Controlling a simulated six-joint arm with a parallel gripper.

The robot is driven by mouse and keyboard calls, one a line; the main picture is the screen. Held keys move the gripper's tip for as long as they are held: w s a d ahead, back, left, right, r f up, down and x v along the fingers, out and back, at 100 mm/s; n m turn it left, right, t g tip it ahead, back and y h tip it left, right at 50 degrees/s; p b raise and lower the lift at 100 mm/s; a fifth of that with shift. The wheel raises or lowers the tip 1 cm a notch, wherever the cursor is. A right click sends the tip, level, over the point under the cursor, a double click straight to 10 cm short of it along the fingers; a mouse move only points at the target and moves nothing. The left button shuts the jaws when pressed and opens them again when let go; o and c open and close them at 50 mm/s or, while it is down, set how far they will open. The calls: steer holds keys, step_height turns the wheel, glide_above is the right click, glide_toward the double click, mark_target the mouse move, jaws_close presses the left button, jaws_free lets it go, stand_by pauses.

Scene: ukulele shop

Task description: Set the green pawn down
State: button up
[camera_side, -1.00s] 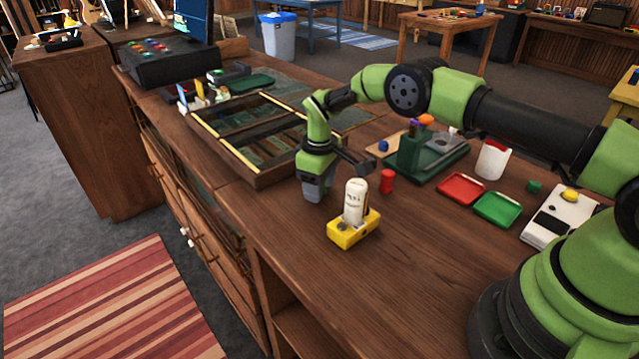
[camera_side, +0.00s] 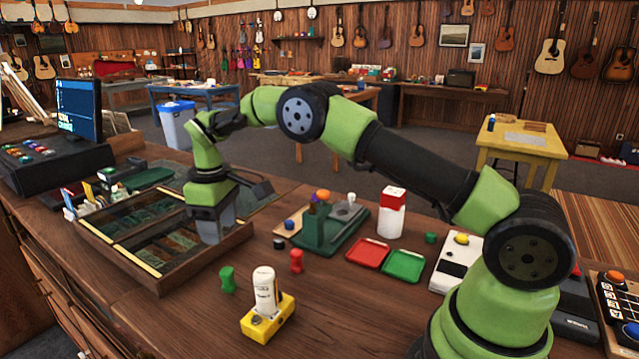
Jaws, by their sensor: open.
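The green pawn (camera_side: 227,279) stands upright on the wooden counter, left of the red pawn (camera_side: 296,261) and behind the white bottle. Nothing is holding it. My gripper (camera_side: 213,232) is open, pointing down, above and behind the green pawn, apart from it. In the picture its fingers overlap the right part of the wooden compartment tray (camera_side: 160,279). Their exact height above the tray is hard to tell.
A white bottle (camera_side: 264,290) stands in a yellow block (camera_side: 268,319) in front. Red (camera_side: 369,253) and green (camera_side: 403,265) trays, a dark green stand (camera_side: 325,232) and a red-white container (camera_side: 391,213) are to the right. Bare counter surrounds the pawns.

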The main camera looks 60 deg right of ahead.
steer(key=s+r+m+t+y, duration=0.1)
steer(key=s+r+m+t, duration=0.1)
steer(key=s+r, duration=0.5)
steer(key=s+r+m+t, duration=0.1)
steer(key=s+r, duration=0.2)
steer(key=r, duration=0.7)
steer(key=s+a+r+m+t+y, duration=0.1)
steer(key=s+m+t, duration=0.3)
steer(key=s, duration=1.5)
steer(key=shift+s+a+r+m, duration=0.15)
steer(key=shift+s+a+m, duration=0.2)
steer(key=shift+m, duration=0.35)
